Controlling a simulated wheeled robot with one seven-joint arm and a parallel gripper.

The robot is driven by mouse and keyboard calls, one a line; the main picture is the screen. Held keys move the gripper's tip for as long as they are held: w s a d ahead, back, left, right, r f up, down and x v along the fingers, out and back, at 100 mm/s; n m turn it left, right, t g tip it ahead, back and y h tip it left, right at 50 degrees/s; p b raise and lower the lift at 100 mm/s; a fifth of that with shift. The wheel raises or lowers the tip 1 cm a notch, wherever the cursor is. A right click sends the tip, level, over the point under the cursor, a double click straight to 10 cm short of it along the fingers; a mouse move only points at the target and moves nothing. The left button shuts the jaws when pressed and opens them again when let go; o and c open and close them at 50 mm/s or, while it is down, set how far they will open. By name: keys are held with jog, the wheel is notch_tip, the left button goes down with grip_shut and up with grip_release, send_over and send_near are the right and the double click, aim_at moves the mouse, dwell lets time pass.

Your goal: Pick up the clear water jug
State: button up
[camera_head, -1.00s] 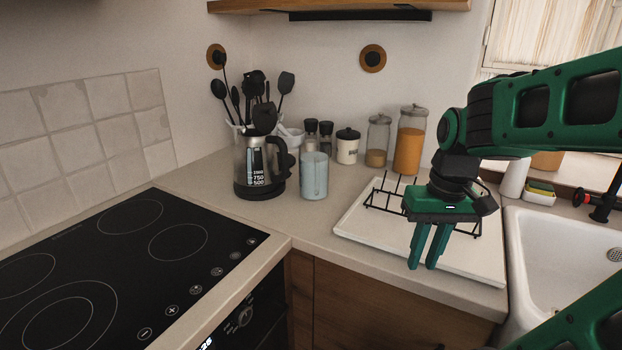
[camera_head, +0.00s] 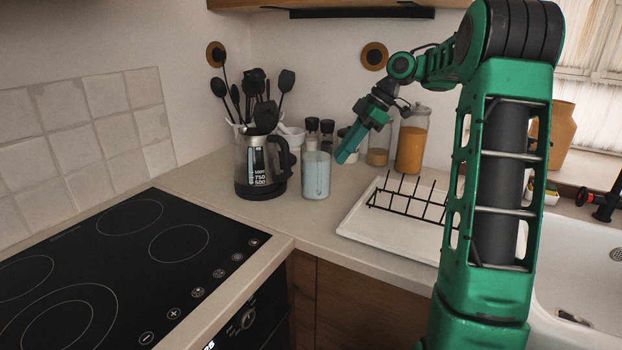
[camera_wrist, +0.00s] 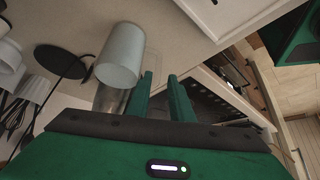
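A pale blue, see-through cylindrical jug (camera_head: 315,176) stands upright on the counter, right of the electric kettle (camera_head: 262,180). The kettle has a clear body with level marks, a black base and a black handle. My gripper (camera_head: 346,151) is in the air above and right of the pale jug, tilted down to the left. In the wrist view, my gripper (camera_wrist: 161,76) has two green fingers with a gap between them and nothing held. A pale cylinder (camera_wrist: 121,52), apparently the same jug, is left of the fingertips. I cannot tell any contact.
Glass jars (camera_head: 411,145) and small containers stand behind the gripper by the wall. A black rack (camera_head: 410,200) sits on a white board (camera_head: 385,238) to the right. The black cooktop (camera_head: 120,260) is front left. The sink (camera_head: 580,270) is at the far right.

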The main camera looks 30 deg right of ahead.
send_near(319, 190)
jog(key=w+a+f, duration=0.1)
jog(key=x, duration=0.3)
jog(key=a+x, duration=0.1)
jog(key=x, duration=0.1)
jog(key=shift+w+d+r, duration=0.1)
jog(key=shift+w+r, duration=0.15)
jog(key=shift+r, duration=0.1)
jog(key=shift+w+f, duration=0.1)
jog(key=shift+f, duration=0.35)
grip_shut()
jog(key=shift+w+r, duration=0.1)
dwell(0.8)
